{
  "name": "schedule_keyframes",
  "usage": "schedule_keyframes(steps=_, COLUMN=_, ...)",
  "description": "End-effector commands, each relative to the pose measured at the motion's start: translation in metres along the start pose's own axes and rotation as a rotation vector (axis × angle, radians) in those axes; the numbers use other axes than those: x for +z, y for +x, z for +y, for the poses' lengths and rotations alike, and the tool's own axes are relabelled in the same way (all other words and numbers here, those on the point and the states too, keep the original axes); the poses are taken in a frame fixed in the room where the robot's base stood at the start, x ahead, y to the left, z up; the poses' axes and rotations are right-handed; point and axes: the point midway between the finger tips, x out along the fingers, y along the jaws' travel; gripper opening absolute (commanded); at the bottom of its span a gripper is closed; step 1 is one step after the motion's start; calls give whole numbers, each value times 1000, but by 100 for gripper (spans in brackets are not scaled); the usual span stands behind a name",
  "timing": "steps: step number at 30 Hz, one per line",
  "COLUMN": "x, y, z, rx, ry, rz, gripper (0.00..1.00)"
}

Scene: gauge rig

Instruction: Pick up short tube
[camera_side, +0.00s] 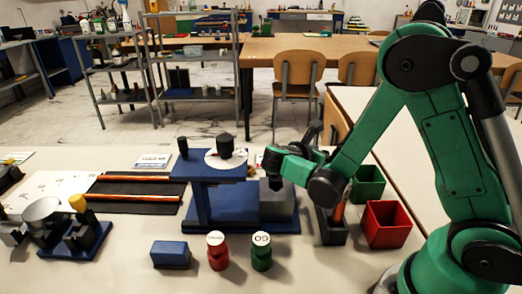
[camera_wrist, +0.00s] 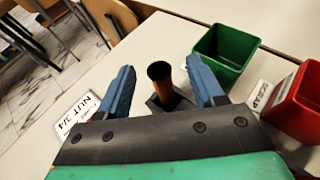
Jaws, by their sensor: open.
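A short orange-brown tube with a dark open top (camera_wrist: 161,84) stands upright in a dark square holder (camera_wrist: 181,102) in the wrist view. It also shows as an orange tube (camera_side: 340,211) in the dark holder (camera_side: 332,236) in the side view, slightly tilted, partly hidden by my arm. My gripper (camera_wrist: 160,65) is open and empty. In the wrist view its two blue fingers lie left and right of the tube, with gaps on both sides. I cannot tell how far the fingertips are from the tube in depth.
A green bin (camera_wrist: 227,52) and a red bin (camera_side: 388,224) stand right of the holder. A blue stand (camera_side: 203,210) is left of it. Red (camera_side: 217,252) and green (camera_side: 261,251) gauges and a blue block (camera_side: 171,256) stand in front. A dark rack (camera_side: 130,205) with long rods lies left.

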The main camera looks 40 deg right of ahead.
Motion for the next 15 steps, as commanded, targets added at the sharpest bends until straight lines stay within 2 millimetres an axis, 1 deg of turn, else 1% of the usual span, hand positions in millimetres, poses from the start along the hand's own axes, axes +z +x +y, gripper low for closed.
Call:
schedule_keyframes(steps=3, x=0, y=10, z=0, rx=-2, ry=0, rz=0, gripper=61)
schedule_keyframes(steps=11, x=0, y=13, z=0, rx=0, ry=0, rz=0, gripper=61)
schedule_keyframes(steps=12, x=0, y=13, z=0, rx=0, ry=0, rz=0, gripper=55)
schedule_keyframes(steps=13, x=0, y=12, z=0, rx=0, ry=0, rz=1, gripper=47)
schedule_keyframes(steps=14, x=0, y=12, z=0, rx=0, ry=1, rz=1, gripper=38)
schedule_keyframes(steps=15, x=0, y=12, z=0, rx=0, ry=1, rz=1, gripper=27)
